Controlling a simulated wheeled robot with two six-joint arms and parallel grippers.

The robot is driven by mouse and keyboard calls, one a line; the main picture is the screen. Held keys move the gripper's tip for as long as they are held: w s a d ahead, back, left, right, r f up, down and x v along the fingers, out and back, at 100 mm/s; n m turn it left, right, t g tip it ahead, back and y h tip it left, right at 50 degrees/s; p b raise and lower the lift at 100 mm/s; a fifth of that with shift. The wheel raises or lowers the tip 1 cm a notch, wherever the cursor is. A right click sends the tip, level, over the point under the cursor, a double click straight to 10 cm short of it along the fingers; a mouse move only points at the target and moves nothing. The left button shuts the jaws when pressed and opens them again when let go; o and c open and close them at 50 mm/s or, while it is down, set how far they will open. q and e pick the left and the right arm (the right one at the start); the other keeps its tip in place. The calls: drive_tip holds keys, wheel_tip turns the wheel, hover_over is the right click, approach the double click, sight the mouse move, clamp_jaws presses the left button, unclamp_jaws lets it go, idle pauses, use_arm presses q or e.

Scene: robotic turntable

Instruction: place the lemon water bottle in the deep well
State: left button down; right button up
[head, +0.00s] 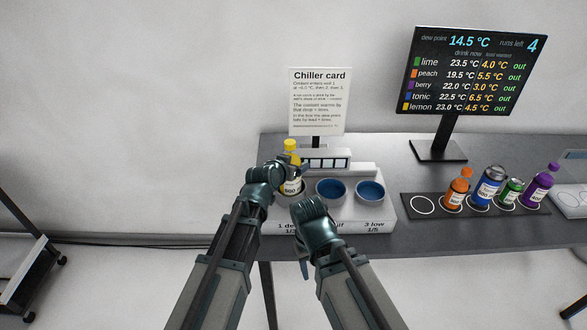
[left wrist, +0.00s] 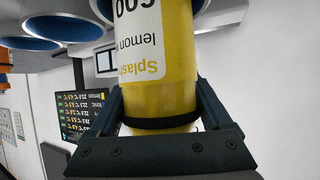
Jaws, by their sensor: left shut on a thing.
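The lemon water bottle (head: 291,148) is yellow with a white label and stands upright at the left well of the white chiller (head: 345,213). My left gripper (head: 278,173) is shut on it; in the left wrist view the jaws hold the bottle (left wrist: 160,60), whose label is upside down. The front label near that well begins "1 de", partly hidden by my arms. The bottle's lower end is hidden, so I cannot tell how far into the well it sits. My right gripper (head: 313,212) is in front of the chiller; its jaws are hidden.
The middle well (head: 331,189) and right well (head: 370,190) look empty. A dark rack (head: 422,215) to the right holds several drinks, with its leftmost ring empty. A card (head: 317,100) and a monitor (head: 460,75) stand behind.

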use_arm(q)
drive_tip(key=shift+r, duration=0.1)
unclamp_jaws()
